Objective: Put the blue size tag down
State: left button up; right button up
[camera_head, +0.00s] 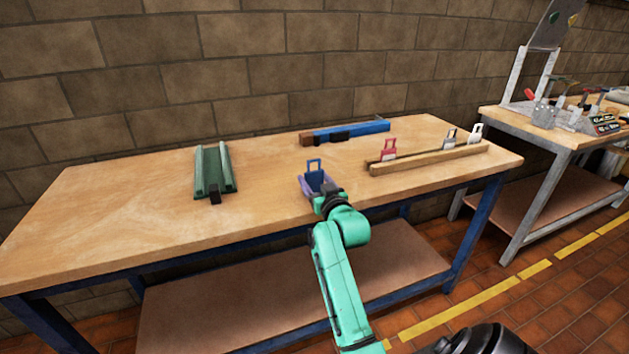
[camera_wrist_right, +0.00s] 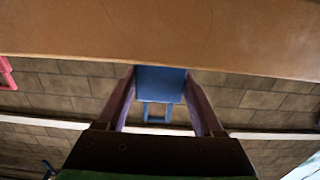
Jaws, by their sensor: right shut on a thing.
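My right gripper (camera_head: 318,188) is over the front part of the wooden table, its purple fingers shut on the blue size tag (camera_head: 314,166). The tag has a solid lower plate and an open square loop that points up. In the right wrist view the blue tag (camera_wrist_right: 161,84) sits between the two fingers of the right gripper (camera_wrist_right: 160,88). Whether the tag touches the tabletop cannot be told. A wooden slotted rail (camera_head: 428,160) at the right holds a red tag (camera_head: 389,149), a grey tag (camera_head: 450,138) and a white tag (camera_head: 475,133). My left gripper is out of view.
The wooden table (camera_head: 120,218) is bare at the left and front. A green channel (camera_head: 228,166) with a small dark block stands left of my gripper. A blue bar (camera_head: 365,129) with a dark block lies at the back. A second bench (camera_head: 560,132) stands at the right.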

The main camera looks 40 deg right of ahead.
jog(key=o, duration=1.3)
jog(key=v, duration=1.2)
jog(key=shift+r+b, duration=0.1)
jog(key=shift+b, duration=0.2)
jog(key=shift+w, duration=0.1)
